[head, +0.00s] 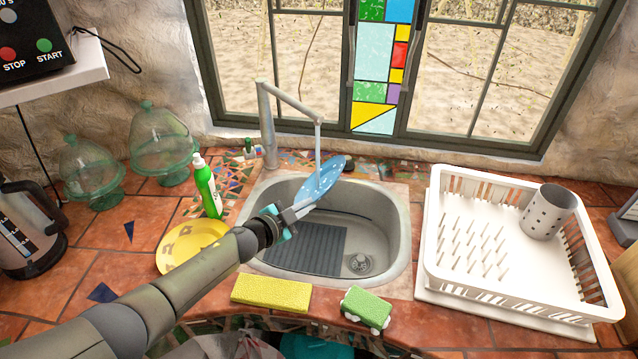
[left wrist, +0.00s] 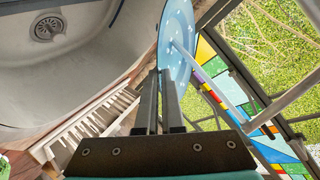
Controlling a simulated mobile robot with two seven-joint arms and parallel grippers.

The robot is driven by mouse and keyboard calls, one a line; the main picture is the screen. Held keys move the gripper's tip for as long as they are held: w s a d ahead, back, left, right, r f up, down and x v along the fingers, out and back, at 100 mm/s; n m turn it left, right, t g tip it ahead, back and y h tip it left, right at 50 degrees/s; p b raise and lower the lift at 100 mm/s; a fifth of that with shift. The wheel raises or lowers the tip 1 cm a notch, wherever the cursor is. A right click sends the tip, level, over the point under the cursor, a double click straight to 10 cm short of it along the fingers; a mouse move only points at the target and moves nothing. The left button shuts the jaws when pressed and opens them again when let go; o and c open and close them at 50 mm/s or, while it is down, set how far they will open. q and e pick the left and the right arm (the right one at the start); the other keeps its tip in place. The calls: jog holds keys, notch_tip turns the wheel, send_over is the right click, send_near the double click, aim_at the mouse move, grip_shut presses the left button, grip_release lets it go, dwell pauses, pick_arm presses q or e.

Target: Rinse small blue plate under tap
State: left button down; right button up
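The small blue plate (head: 322,180) with pale specks is tilted steeply above the sink (head: 398,225). My left gripper (head: 304,208) reaches in from the left and is shut on the plate's near edge. In the left wrist view, the plate (left wrist: 177,38) stands at the tips of my gripper fingers (left wrist: 160,78). The grey tap (head: 266,125) rises behind the sink, and its arm ends above the plate. A thin pale vertical line runs from the tap's end down to the plate, like a water stream. My right gripper is in neither view.
A white dish rack (head: 432,250) with a metal cutlery holder (head: 547,212) stands right of the sink. A green soap bottle (head: 207,188) and yellow plate (head: 190,243) are at left. A yellow sponge (head: 270,293) and green sponge (head: 367,307) lie at the front edge.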

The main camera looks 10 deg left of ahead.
pick_arm(q)
jog(key=shift+d, duration=0.25)
jog(key=shift+a, duration=0.25)
jog(key=shift+a, duration=0.4)
jog(key=s+a+p, duration=0.1)
jog(key=s+p, duration=0.4)
jog(key=s, duration=0.7)
jog(key=shift+a, duration=0.25)
jog(key=shift+r, duration=0.1)
dwell(0.6)
